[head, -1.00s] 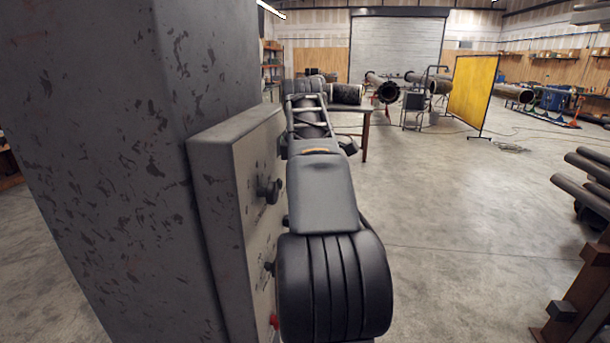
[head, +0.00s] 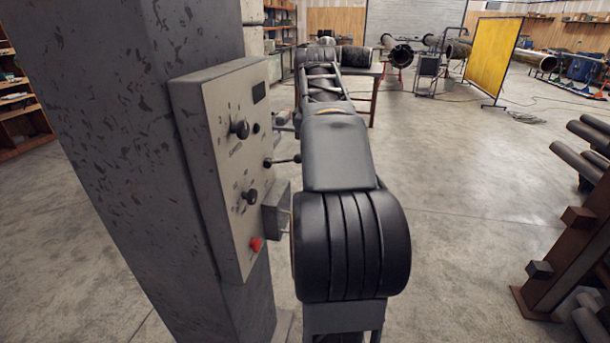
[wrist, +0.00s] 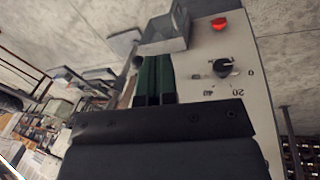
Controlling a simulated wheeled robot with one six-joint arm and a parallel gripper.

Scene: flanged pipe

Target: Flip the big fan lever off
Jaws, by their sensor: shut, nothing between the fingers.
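The control panel (head: 228,215) is fixed to the grey pillar and carries knobs and a red button. A black-knobbed lever (head: 270,163) shows at the panel's right edge; its rod runs right until my arm hides it. I cannot read its label or tell its on or off position. My gripper hides behind my arm in the head view. In the wrist view my gripper (wrist: 154,78) is shut and empty, its green fingers pointing along the panel (wrist: 265,78). A dark round end (wrist: 138,62) shows just left of the fingers; I cannot tell whether they touch.
A grey box (head: 277,208) juts out beside the panel's lower right; it also shows in the wrist view (wrist: 163,45). The red button (head: 256,244) and a dial knob (head: 249,197) are close by. A rusty rack (head: 570,260) stands right. Open floor lies between.

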